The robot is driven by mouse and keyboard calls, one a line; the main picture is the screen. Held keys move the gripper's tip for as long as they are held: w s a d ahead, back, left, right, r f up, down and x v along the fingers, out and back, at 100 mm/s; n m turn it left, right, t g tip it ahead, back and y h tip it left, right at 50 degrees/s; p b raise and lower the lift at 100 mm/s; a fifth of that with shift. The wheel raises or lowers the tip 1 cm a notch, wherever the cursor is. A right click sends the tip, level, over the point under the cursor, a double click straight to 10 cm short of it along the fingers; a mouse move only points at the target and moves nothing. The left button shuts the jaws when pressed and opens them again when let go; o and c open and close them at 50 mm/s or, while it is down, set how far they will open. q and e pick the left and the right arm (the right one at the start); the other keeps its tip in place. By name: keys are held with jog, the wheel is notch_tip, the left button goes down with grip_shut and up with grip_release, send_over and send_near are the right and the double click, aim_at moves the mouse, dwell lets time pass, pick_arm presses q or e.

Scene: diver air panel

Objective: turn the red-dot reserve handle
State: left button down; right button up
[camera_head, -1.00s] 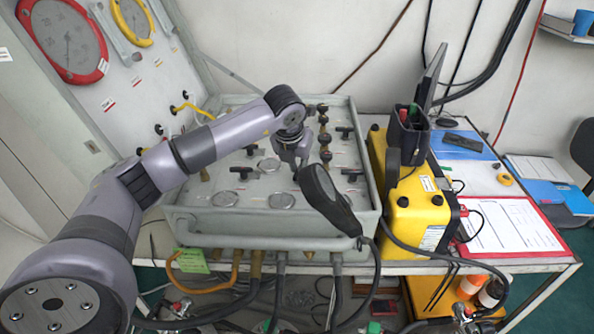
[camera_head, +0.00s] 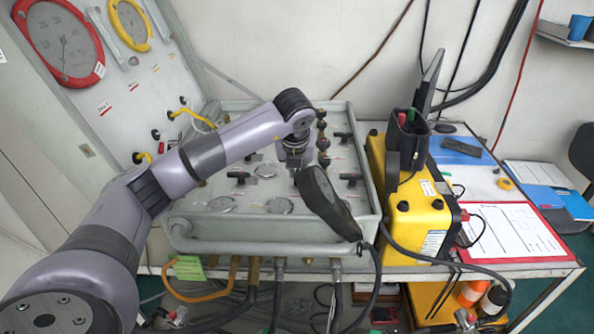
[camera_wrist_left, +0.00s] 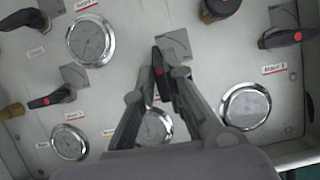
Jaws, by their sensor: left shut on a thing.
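A black handle with a red dot (camera_wrist_left: 158,68) stands on the grey panel in the left wrist view. My left gripper (camera_wrist_left: 164,82) is shut on this handle, a finger on either side of it. In the head view my left arm reaches over the panel box (camera_head: 190,234) from the left. The fingertips and held handle cannot be made out there. My right gripper is not in view.
Round gauges (camera_wrist_left: 91,40) surround the held handle. A black paddle-shaped object (camera_head: 325,203) lies across the panel's front in the head view, close to my wrist. A yellow case (camera_head: 420,215) stands right of the panel, and a red clipboard (camera_head: 510,233) lies beyond it.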

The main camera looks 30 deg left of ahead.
pick_arm(q)
jog(key=c, duration=1.7)
grip_release()
jog(key=shift+o, duration=0.2)
jog(key=v, duration=1.2)
